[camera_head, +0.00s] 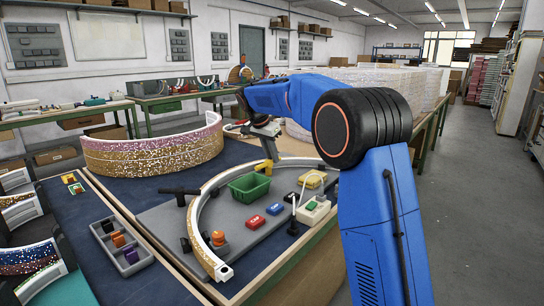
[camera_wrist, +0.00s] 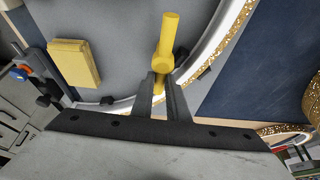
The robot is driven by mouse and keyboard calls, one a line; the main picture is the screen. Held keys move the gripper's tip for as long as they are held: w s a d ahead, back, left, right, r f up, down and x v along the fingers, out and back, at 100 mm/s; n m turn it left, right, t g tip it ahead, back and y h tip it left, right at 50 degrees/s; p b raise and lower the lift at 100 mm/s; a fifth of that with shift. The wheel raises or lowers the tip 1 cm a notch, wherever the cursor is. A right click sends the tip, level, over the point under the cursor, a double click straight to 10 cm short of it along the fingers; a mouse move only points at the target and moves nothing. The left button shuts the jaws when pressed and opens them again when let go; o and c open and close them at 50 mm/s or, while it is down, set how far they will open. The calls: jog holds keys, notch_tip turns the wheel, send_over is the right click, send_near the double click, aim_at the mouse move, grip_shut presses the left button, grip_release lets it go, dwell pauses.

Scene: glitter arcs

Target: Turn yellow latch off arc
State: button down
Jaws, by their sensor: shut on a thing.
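The yellow latch (camera_wrist: 167,38) is a round bar with a knob and a stem, and it stands at the arc. In the head view the latch (camera_head: 263,167) shows just below my gripper (camera_head: 270,149). The arc (camera_head: 196,238) is a curved white band with gold glitter on its outer side, lying on a grey board; the arc also shows in the wrist view (camera_wrist: 232,38). In the wrist view my gripper (camera_wrist: 160,84) is shut on the yellow latch, its two dark fingers on either side of the stem. The latch's lower end is hidden between the fingers.
A green basket (camera_head: 250,187), red block (camera_head: 255,222), blue block (camera_head: 275,209) and yellow block (camera_head: 312,179) sit inside the arc. Black clamps (camera_head: 180,194) stand at the arc's left. A tall glitter arc (camera_head: 155,152) and a grey tray (camera_head: 122,245) stand farther left.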

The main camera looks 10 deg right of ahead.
jog(key=shift+s+a+f, duration=0.15)
jog(key=shift+s+f, duration=0.05)
jog(key=shift+f, duration=0.1)
jog(key=c, duration=1.7)
grip_release()
jog(key=shift+c, duration=0.2)
jog(key=shift+r, duration=0.15)
jog(key=shift+a+r, duration=0.1)
jog(key=shift+r, duration=0.35)
jog(key=v, duration=1.6)
jog(key=shift+r, duration=0.25)
jog(key=shift+a, duration=0.1)
